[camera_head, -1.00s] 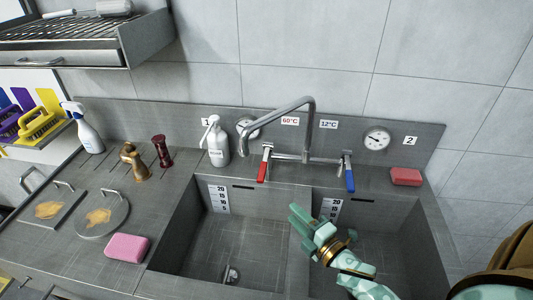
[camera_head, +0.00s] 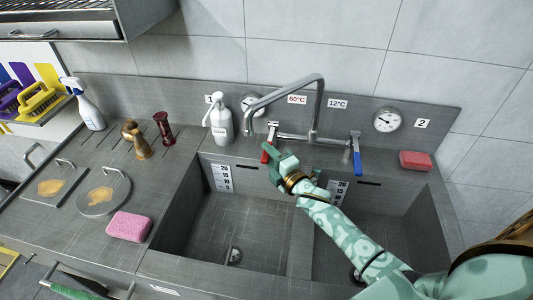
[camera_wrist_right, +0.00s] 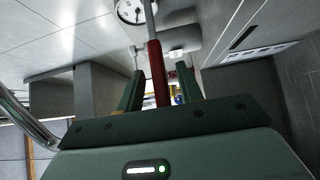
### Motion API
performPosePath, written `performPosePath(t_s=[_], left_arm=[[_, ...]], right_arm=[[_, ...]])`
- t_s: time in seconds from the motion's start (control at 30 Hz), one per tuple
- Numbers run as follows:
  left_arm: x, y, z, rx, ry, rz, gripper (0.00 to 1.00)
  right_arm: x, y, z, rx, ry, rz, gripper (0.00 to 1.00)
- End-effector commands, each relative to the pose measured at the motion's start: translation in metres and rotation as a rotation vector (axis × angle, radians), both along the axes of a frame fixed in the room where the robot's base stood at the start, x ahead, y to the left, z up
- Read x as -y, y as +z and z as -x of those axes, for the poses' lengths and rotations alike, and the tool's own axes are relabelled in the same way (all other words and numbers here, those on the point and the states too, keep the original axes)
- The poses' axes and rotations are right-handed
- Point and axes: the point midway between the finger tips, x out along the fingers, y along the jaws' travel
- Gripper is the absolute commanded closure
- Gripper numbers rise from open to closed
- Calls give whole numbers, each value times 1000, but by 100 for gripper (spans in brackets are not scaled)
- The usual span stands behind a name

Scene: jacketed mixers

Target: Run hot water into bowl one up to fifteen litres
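Bowl one is the left sink basin (camera_head: 215,222); its floor shows with no water visible. A litre scale (camera_head: 222,178) is on its back wall. The swivel tap (camera_head: 318,110) has its spout end over the back of bowl one, with no stream visible. The red lever (camera_head: 265,153), by the 60°C label (camera_head: 297,99), hangs down at the tap's left. My right gripper (camera_head: 277,160) is at this lever. In the right wrist view the red lever (camera_wrist_right: 158,75) stands between the two open fingers, with gaps on both sides. My left gripper is not in view.
The blue lever (camera_head: 357,160), by the 12°C label, is right of the tap. A second basin lies under my right arm. A white pump bottle (camera_head: 221,122), dial gauges (camera_head: 387,120), a red sponge (camera_head: 415,160) and a pink sponge (camera_head: 129,226) stand around the bowls.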

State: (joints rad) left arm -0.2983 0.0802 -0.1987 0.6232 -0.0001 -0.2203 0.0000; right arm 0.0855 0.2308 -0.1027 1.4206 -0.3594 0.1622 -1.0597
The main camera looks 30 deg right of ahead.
Motion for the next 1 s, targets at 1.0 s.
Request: performPosePath(t_s=[1.0], left_arm=[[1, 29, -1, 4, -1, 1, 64]], right_arm=[[-1, 16, -13, -52, 0, -36, 100]])
